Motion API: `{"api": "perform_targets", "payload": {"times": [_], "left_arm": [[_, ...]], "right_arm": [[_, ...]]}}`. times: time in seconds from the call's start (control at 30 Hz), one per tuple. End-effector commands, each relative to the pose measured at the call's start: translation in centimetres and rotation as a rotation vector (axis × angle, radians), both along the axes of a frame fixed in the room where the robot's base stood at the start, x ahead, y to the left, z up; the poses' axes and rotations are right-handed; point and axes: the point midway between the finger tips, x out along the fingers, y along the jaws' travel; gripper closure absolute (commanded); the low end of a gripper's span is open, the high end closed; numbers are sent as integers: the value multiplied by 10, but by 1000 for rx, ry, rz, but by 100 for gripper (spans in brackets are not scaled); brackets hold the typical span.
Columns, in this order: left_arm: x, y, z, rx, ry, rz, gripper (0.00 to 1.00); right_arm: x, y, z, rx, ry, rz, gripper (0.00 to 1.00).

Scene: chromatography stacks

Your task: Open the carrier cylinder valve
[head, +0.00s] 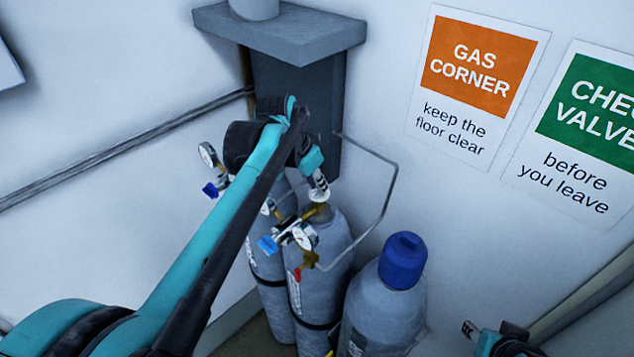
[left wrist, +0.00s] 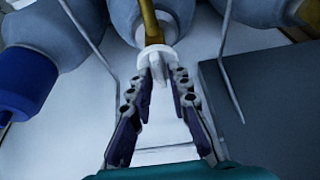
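Two grey gas cylinders stand in the corner in the head view, a front one (head: 319,292) and one behind it (head: 268,265). The front cylinder has a brass valve with a pale knob (head: 319,194), also at top centre in the left wrist view (left wrist: 157,55). My left gripper (head: 318,181) reaches this knob from above. In the left wrist view its fingertips (left wrist: 161,74) are close together, one on each side of the knob, and seem closed on it. Which cylinder is the carrier is not readable. My right gripper (head: 478,331) is partly in view at lower right; its opening is unclear.
A blue-capped cylinder (head: 403,262) stands at right. A grey ledge (head: 285,35) is above.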

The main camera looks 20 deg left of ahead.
Motion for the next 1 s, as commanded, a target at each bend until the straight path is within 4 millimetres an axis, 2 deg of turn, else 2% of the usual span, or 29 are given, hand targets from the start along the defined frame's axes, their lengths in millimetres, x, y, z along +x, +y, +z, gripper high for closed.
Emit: {"api": "perform_targets", "payload": {"times": [0.27, 0.33, 0.77, 1.0], "left_arm": [[1, 0, -2, 0, 0, 0, 82], [1, 0, -2, 0, 0, 0, 100], [1, -1, -2, 0, -1, 31, 100], [1, -3, -1, 0, -2, 158, 100]], "right_arm": [[0, 0, 0, 0, 0, 0, 60], [0, 0, 0, 0, 0, 0, 60], [0, 0, 0, 0, 0, 0, 60], [0, 0, 1, 0, 0, 0, 60]]}}
